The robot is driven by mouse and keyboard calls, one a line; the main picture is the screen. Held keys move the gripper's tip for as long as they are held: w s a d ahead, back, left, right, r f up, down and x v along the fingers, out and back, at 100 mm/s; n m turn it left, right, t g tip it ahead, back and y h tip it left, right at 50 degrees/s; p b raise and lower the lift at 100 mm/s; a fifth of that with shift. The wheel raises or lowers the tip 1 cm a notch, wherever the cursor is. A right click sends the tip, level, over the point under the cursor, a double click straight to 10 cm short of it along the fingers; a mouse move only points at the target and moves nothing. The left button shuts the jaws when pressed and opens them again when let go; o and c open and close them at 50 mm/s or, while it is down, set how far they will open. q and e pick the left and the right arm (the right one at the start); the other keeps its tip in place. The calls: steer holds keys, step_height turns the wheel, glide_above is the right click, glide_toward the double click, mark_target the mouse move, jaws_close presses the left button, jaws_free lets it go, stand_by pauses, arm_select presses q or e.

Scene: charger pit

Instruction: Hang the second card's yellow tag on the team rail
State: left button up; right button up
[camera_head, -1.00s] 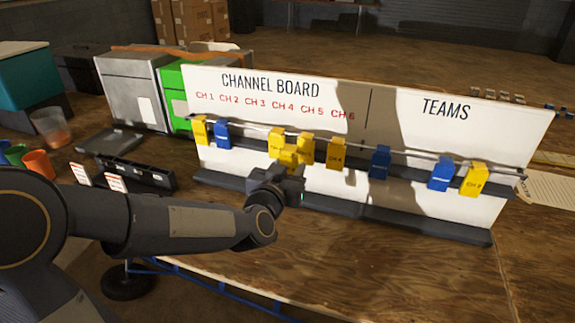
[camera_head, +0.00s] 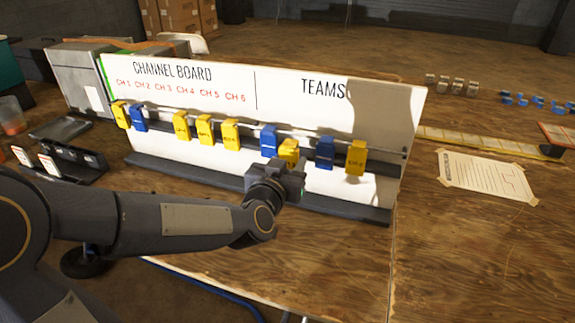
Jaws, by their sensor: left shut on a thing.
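My left gripper (camera_head: 288,168) is shut on a yellow tag (camera_head: 289,150), held upright in front of the board. This tag is between two blue tags (camera_head: 268,140) (camera_head: 324,152) in the TEAMS part and sits slightly lower than the first. Whether it touches the rail (camera_head: 305,134) I cannot tell. Another yellow tag (camera_head: 356,157) hangs at the right end. Several yellow tags (camera_head: 204,129) and a blue tag (camera_head: 138,117) hang under the channel names. White cards (camera_head: 48,164) stand in a dark holder at left; their print is too small to read. My right gripper is out of view.
The white board (camera_head: 385,110) has a dark ledge (camera_head: 340,207) along its foot. A paper sheet (camera_head: 487,177) is taped to the table at right. Small grey and blue pieces (camera_head: 536,103) lie behind. The wooden table (camera_head: 440,260) at front right is clear.

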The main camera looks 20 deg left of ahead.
arm_select(q)
steer(key=shift+w+d+f+b, duration=0.1)
steer(key=shift+w+f+b, duration=0.15)
steer(key=shift+w, duration=0.95)
steer(key=shift+w+f+b, duration=0.15)
steer(key=shift+w+b, duration=0.2)
steer(key=shift+w, duration=0.85)
steer(key=shift+w+d+f+b, duration=0.1)
steer(key=shift+w+f+b, duration=0.15)
steer(key=shift+w, duration=0.95)
steer(key=o, duration=1)
